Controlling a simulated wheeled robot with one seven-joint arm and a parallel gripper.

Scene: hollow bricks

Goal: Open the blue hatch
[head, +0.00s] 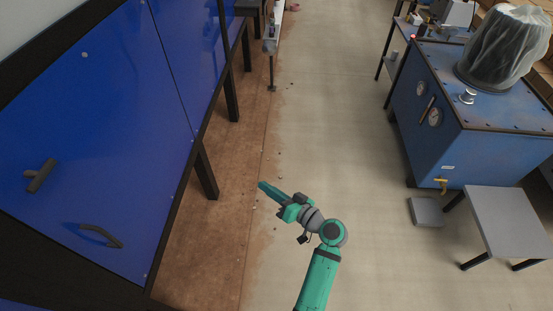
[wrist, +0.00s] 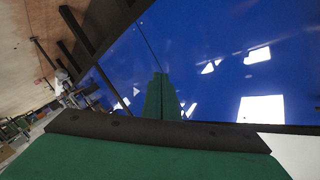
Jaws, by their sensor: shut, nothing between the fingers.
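The blue hatch (head: 95,130) is a large flat blue panel in a black frame at the left of the head view, and it looks closed. It carries a dark T-shaped handle (head: 40,175) and, below it, a dark curved pull handle (head: 101,236). My gripper (head: 263,186) is shut and empty, pointing left over the floor, clearly apart from the hatch and both handles. In the wrist view the green fingers (wrist: 160,98) are together, and the blue panel (wrist: 215,50) fills the area beyond them. No handle is visible there.
Black legs (head: 204,170) stand under the blue panels at left. A blue machine (head: 470,100) with gauges and a bag-covered top stands at right. A small grey table (head: 503,220) and a grey block (head: 426,211) are near it. The floor between (head: 330,100) is clear.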

